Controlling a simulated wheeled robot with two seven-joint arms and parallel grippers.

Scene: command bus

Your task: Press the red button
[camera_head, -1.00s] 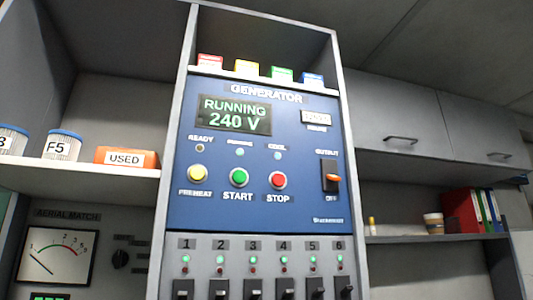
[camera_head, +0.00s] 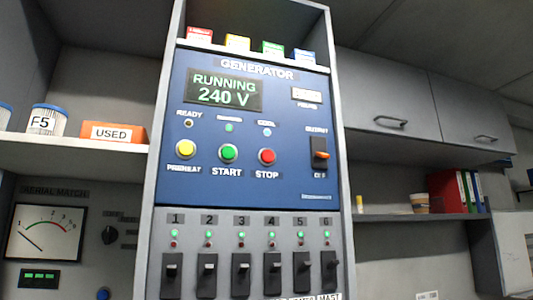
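The red button (camera_head: 267,156) is on the blue generator panel (camera_head: 310,188), above the label STOP. It is round with a pale rim. The green START button (camera_head: 229,153) and the yellow PREHEAT button (camera_head: 186,149) are to its left in the same row. The display (camera_head: 223,90) above reads RUNNING 240 V. Neither of my grippers shows in the head view.
An output switch (camera_head: 319,152) with an orange lever is right of the red button. A row of numbered black switches (camera_head: 240,273) is below the panel. Side shelves hold an orange USED box (camera_head: 113,134), jars and binders (camera_head: 455,191).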

